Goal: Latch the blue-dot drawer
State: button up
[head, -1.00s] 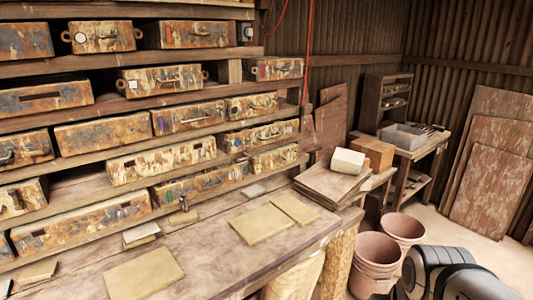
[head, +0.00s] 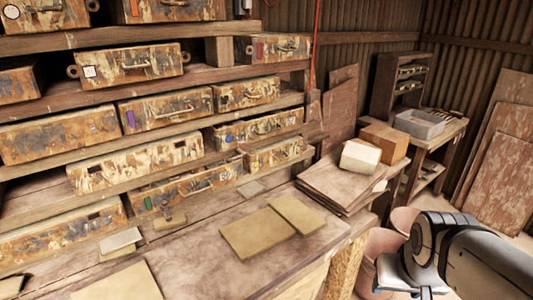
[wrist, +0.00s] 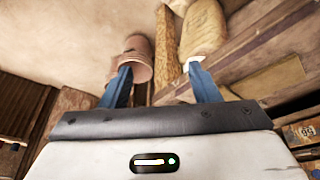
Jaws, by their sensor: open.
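In the head view my arm is at the lower right, far from the drawer.
Buckets (wrist: 139,57) stand on the floor beside the bench.

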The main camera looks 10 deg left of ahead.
jog(key=shift+o, duration=1.4)
jog(key=w+a+r+n+t, duration=0.1)
jog(key=w+a+t, duration=0.1)
jog(key=w, duration=0.9)
jog(key=shift+a+t, duration=0.4)
jog(key=shift+t, duration=0.1)
jog(key=shift+o, duration=1.3)
jog(key=w+a+r+n+t+y, duration=0.1)
jog(key=w+a+n+t+y, duration=0.1)
jog(key=w+a, duration=0.5)
jog(key=w+t, duration=0.1)
jog(key=w, duration=0.3)
jog(key=shift+r, duration=0.3)
jog(key=n+t+y, duration=0.2)
jog(key=n+y, duration=0.5)
jog(key=y, duration=0.5)
send_near(236, 158)
jog(key=w+a, duration=0.1)
jog(key=w, duration=0.1)
jog(key=p+x, duration=0.1)
jog(key=x, duration=0.5)
jog(key=shift+w+a, duration=0.15)
jog(key=shift+a, duration=0.25)
